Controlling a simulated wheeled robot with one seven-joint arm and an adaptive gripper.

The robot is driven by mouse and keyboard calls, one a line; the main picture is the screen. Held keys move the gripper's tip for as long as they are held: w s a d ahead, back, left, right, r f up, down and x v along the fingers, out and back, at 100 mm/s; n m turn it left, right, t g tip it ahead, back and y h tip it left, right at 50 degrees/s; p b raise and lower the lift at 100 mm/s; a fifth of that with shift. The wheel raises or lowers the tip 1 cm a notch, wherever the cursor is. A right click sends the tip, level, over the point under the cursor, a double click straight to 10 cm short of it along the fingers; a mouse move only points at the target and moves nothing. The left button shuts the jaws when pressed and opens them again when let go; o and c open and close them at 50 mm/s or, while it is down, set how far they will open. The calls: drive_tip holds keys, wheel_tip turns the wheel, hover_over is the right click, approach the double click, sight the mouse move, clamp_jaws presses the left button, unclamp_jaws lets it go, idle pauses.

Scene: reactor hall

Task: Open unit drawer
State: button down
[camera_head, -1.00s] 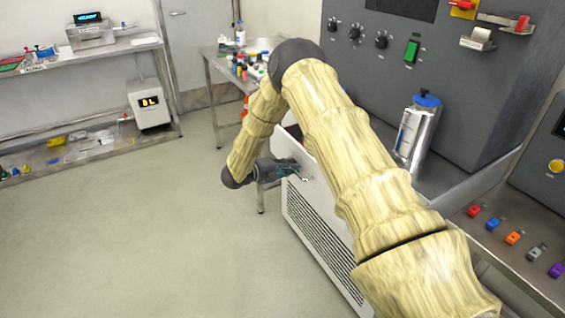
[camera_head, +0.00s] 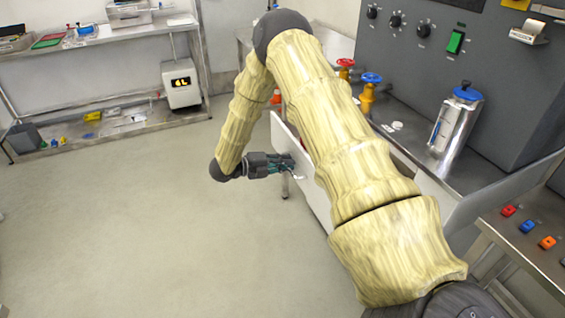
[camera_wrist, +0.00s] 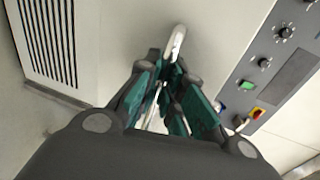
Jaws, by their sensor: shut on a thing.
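The white drawer front (camera_head: 317,203) of the unit is partly hidden behind my arm in the head view. It stands out from the unit, with a gap behind its upper edge. My gripper (camera_head: 288,165) is at its outer face, shut on the silver drawer handle (camera_head: 297,176). In the wrist view the teal fingers of my gripper (camera_wrist: 168,98) close around the handle (camera_wrist: 178,42), whose curved end shows beyond them. The pale panel (camera_wrist: 120,35) fills the view behind. The drawer's inside is mostly hidden.
A steel counter carries a silver canister (camera_head: 455,122) and red and blue valves (camera_head: 371,78). A grey control panel (camera_head: 420,55) stands behind. A shelf rack (camera_head: 110,95) with a white box (camera_head: 181,84) is at the back left. The floor (camera_head: 120,220) on the left is clear.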

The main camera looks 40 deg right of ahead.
drive_tip(key=c, duration=1.5)
unclamp_jaws()
drive_tip(key=shift+c, duration=0.2)
drive_tip(key=v, duration=1.2)
drive_tip(key=shift+f, duration=0.1)
